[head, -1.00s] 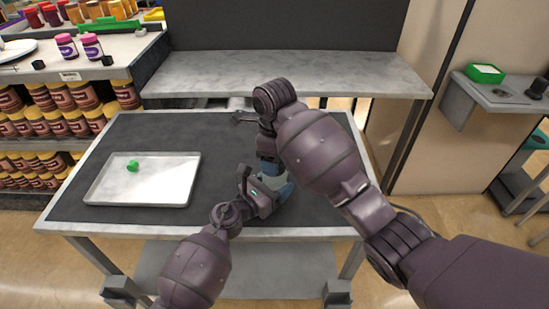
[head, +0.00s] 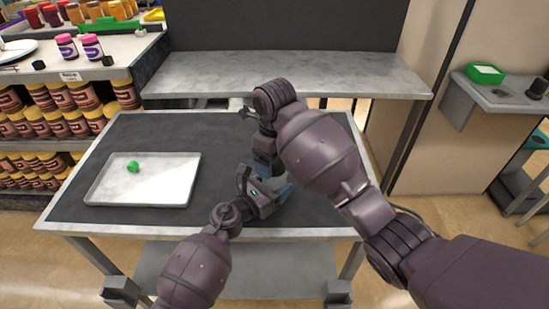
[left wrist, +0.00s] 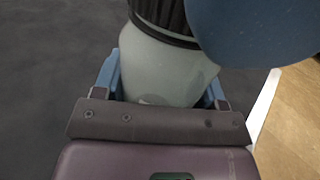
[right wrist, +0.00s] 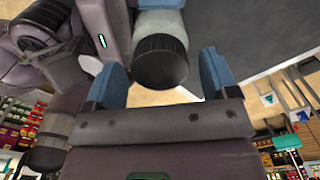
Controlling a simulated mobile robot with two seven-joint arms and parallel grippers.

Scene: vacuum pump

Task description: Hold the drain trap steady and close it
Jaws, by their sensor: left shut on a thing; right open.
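The drain trap has a pale, frosted body (left wrist: 160,70) and a black ribbed cap (right wrist: 161,60). My left gripper (left wrist: 165,90) is shut on the pale body, with a blue finger on each side; in the head view the left gripper (head: 284,188) is low on the dark tabletop. My right gripper (right wrist: 165,77) is open, with its blue fingers apart. The black cap shows between these fingers, nearer the left one, and is not gripped. A large blue shape covers part of the trap in the left wrist view. My arms hide most of the trap in the head view.
A metal tray (head: 165,190) with a small green item (head: 133,166) lies left on the dark table (head: 170,135). A grey shelf (head: 290,75) stands behind. Jar shelves are at the left, a small side shelf (head: 500,95) at the right.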

